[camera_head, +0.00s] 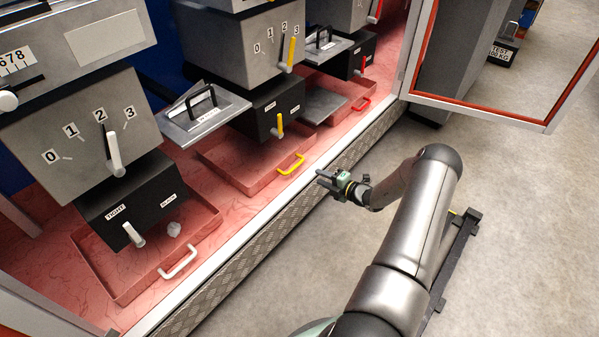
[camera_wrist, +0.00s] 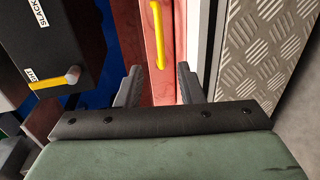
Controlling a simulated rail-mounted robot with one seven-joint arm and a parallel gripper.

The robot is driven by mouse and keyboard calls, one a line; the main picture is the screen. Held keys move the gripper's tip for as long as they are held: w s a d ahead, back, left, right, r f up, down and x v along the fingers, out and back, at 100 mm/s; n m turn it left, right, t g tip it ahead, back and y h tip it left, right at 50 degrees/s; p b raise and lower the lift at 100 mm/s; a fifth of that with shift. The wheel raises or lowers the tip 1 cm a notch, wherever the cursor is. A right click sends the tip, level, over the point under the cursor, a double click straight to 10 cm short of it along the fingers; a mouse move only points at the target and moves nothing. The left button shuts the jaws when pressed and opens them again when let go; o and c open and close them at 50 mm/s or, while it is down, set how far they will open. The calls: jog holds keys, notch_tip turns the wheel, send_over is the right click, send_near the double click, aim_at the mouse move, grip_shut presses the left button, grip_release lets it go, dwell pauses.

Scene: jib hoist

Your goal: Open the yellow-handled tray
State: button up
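The yellow-handled tray (camera_head: 236,184) is a shallow red tray low in the middle bay, behind the cabinet's metal sill. Its yellow handle (camera_head: 291,165) is on the front side. My gripper (camera_head: 321,178) is in front of the sill, just right of the handle and apart from it. In the wrist view, the two dark fingers are spread with nothing between them. The yellow handle (camera_wrist: 157,35) lies ahead, roughly in line with the gap.
A white-handled tray (camera_head: 133,294) is at the left and a red-handled tray (camera_head: 349,104) at the right. A yellow lever (camera_head: 279,125) sticks out above the middle tray. A framed door (camera_head: 478,109) stands open at right. The grey floor in front is mostly clear.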

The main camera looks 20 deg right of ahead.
jog(key=b+x, duration=0.3)
jog(key=x, duration=0.7)
jog(key=shift+s+f, duration=0.1)
jog(key=shift+f, duration=0.05)
jog(key=shift+w+a, duration=0.2)
jog(key=shift+w, duration=0.35)
grip_shut()
